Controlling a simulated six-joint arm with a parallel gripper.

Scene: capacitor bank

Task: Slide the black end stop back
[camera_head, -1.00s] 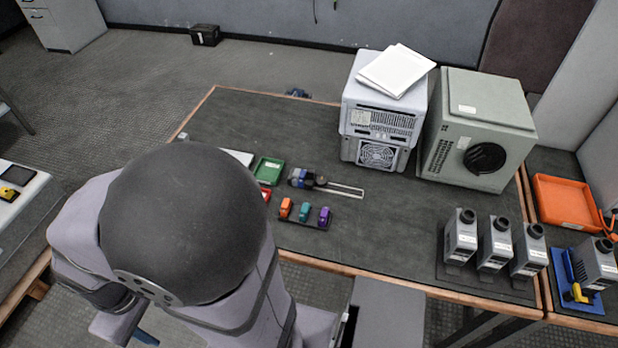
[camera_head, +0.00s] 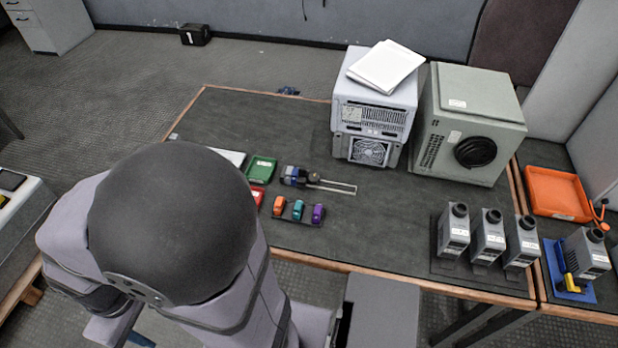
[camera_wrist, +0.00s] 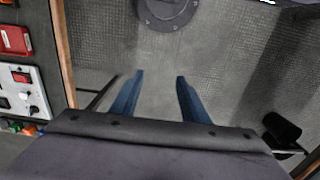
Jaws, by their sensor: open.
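The black end stop (camera_head: 313,178) appears as a small dark block on a silver rail (camera_head: 335,187) on the table in the head view. It sits just right of a blue and grey module (camera_head: 292,175); whether they touch is too small to tell. The rail's right part is bare. My gripper (camera_wrist: 160,75) shows in the wrist view with two blue fingers apart and nothing between them. It is over the floor beside a table edge, away from the rail.
A holder with orange, teal and purple pieces (camera_head: 298,212) is in front of the rail. Green (camera_head: 261,169) and red (camera_head: 257,196) trays are to its left. A grey fan unit (camera_head: 372,120) and a large cabinet (camera_head: 468,125) stand behind. Table right of the rail is clear.

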